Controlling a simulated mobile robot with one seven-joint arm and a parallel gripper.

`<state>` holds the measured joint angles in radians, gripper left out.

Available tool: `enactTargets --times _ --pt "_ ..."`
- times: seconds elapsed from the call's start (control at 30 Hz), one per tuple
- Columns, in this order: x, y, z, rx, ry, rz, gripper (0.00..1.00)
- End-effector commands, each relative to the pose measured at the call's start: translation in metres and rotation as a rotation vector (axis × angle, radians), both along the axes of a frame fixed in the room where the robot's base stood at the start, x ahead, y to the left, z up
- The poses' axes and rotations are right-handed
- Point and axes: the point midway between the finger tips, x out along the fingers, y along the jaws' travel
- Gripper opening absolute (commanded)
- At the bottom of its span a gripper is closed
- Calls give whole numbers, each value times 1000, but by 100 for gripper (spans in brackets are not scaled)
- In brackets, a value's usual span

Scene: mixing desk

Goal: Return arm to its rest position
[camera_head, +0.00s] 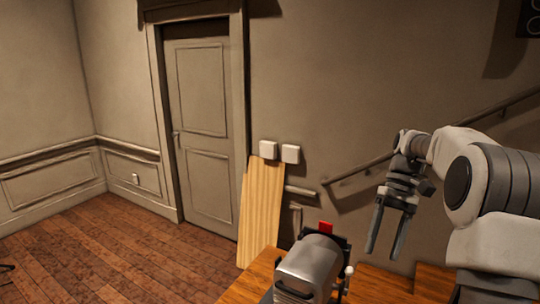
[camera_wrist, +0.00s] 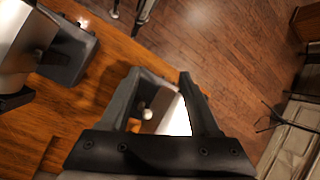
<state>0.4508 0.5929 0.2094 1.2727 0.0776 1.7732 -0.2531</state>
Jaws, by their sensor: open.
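My gripper (camera_head: 385,250) hangs at the right in the head view, with its two dark fingers pointing down and apart. Nothing is between the fingers in that view. My pale arm with dark joint bands reaches in from the right edge. In the wrist view my gripper (camera_wrist: 158,74) is also open. Beyond its fingers, a dark object with a white knob (camera_wrist: 147,114) and a bright white surface shows on or beside the wooden desk; I cannot tell what it is.
A silver rounded appliance (camera_head: 310,265) with a red piece stands on the wooden desk (camera_head: 375,288), left of my gripper. A light wooden board (camera_head: 262,210) leans by the door (camera_head: 205,125). A sloping handrail (camera_head: 350,177) runs along the wall behind my arm. Open floor lies left.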

Motion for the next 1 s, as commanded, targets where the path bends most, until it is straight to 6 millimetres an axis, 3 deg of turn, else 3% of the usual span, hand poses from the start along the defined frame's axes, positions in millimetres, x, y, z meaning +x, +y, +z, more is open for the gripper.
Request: enactTargets --times 0.5,1.0 --pt "-66 61 35 -222 -277 2 63" --pt "-147 94 28 -326 -587 -30 63"
